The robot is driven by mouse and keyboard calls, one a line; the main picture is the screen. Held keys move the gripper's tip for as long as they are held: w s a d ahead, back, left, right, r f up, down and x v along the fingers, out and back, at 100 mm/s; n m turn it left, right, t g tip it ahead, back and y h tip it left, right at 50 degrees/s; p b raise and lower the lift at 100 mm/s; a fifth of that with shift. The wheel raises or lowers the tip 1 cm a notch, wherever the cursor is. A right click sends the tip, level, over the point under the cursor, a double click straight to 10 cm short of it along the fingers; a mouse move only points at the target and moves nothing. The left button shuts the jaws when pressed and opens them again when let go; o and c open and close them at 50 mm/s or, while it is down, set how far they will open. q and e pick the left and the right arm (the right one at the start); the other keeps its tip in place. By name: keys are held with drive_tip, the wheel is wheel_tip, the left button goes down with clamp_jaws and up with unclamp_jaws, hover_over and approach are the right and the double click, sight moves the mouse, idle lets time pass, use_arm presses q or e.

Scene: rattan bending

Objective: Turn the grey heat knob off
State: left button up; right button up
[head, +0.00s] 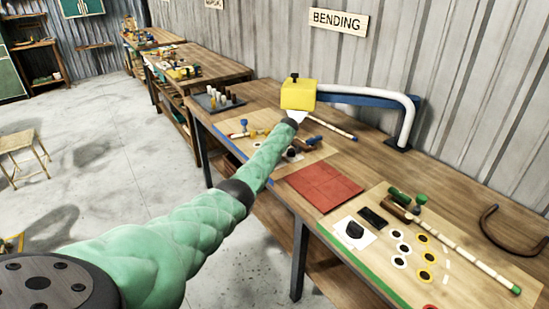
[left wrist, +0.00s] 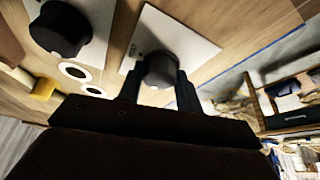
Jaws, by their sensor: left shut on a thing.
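In the left wrist view, a dark grey knob (left wrist: 160,68) stands on a white plate (left wrist: 190,35). My left gripper (left wrist: 160,88) has one finger on each side of this knob and is shut on it. A second dark knob (left wrist: 60,30) on another white plate (left wrist: 95,12) is to its left, apart from the gripper. In the head view my left arm reaches across the bench, and its fingers and the held knob cannot be made out. The knob's pointer direction is not readable. My right gripper is not in view.
A yellow box (head: 298,95) with a black top fitting stands beyond my arm, near a white pipe (head: 365,93). A red mat (head: 318,187) lies on the bench. To its right are a black knob on a white plate (head: 343,239), several rings and a segmented rod (head: 465,248).

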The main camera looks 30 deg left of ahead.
use_arm(q)
drive_tip(key=o, duration=0.8)
drive_tip(key=shift+r, duration=0.1)
drive_tip(key=shift+o, duration=1)
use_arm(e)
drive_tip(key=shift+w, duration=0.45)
use_arm(q)
drive_tip(key=shift+d+r, duration=0.25)
drive_tip(key=shift+r, duration=0.1)
drive_tip(key=b+v, duration=0.2)
drive_tip(key=v, duration=0.3)
drive_tip(key=shift+d+r, duration=0.1)
drive_tip(key=shift+r, duration=0.25)
drive_tip(key=shift+d+r, duration=0.2)
drive_tip(key=shift+r, duration=0.35)
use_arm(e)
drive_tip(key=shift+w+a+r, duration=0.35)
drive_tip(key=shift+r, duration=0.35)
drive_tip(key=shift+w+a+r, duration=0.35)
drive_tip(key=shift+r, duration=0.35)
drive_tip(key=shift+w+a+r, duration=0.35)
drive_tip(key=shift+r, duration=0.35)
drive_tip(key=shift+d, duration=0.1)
